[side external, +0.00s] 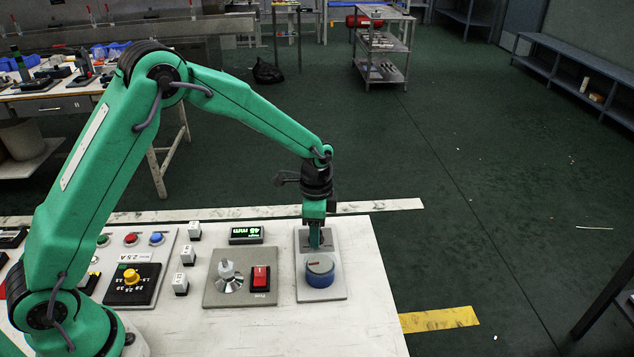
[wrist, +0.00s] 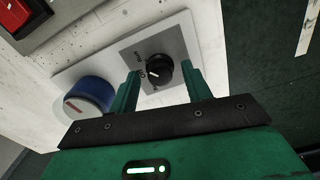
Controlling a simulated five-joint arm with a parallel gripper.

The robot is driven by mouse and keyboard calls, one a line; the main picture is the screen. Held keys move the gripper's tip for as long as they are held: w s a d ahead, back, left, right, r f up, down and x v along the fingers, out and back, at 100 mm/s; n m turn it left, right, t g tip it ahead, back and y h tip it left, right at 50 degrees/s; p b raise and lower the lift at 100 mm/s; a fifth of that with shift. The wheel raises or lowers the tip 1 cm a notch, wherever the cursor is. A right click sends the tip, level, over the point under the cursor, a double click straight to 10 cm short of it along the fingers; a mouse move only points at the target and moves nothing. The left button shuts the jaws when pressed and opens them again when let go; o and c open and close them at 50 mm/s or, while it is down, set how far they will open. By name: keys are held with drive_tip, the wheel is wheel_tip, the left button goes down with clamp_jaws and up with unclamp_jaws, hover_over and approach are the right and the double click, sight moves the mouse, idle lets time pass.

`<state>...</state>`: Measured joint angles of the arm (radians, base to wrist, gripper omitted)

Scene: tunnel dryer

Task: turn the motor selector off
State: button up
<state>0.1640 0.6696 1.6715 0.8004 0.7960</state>
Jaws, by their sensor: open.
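The motor selector looks to be the small round black knob (wrist: 158,69) with a white pointer mark, on a grey square plate in the wrist view. The pointer slants toward the left side of the plate, near small printed marks that I cannot read surely. My gripper (side external: 315,245) points down over the far part of the right-hand panel in the side view. In the wrist view its two green fingers stand apart, one on each side of the knob, with gaps visible. Whether the fingertips are level with the knob I cannot tell. In the side view the gripper hides the knob.
A blue round knob (side external: 320,273) sits on the same light panel (side external: 334,292), close to my gripper; it also shows in the wrist view (wrist: 91,93). A lit display (side external: 246,235) is behind.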

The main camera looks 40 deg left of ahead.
drive_tip(key=c, duration=1)
drive_tip(key=shift+n, duration=0.4)
drive_tip(key=n, duration=0.9)
drive_tip(key=o, duration=1)
